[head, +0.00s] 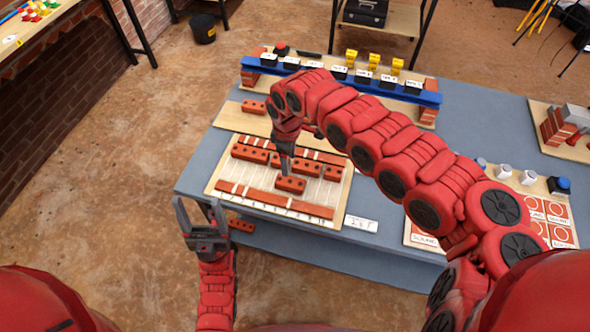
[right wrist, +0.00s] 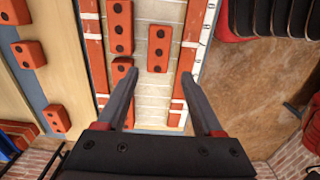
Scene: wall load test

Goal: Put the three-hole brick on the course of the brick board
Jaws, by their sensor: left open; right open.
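The brick board (head: 222,176) is a pale slatted panel on the blue-grey table, with long red strips along its front and back. A red three-hole brick (head: 290,184) lies by itself on the slats, in front of a row of similar bricks (head: 250,153). My right gripper (head: 286,170) points down just above the lone brick. In the right wrist view the right gripper (right wrist: 160,74) is open, and the three-hole brick (right wrist: 159,48) shows between the lines of its fingers; contact cannot be told. My left gripper (head: 198,208) is open and empty, left of the table's front edge.
A blue beam (head: 340,79) with labelled black blocks spans brick piers behind the board. A loose brick (head: 240,225) is low near the table's front edge. A white label card (head: 361,223) lies right of the board. My right arm hides part of the table.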

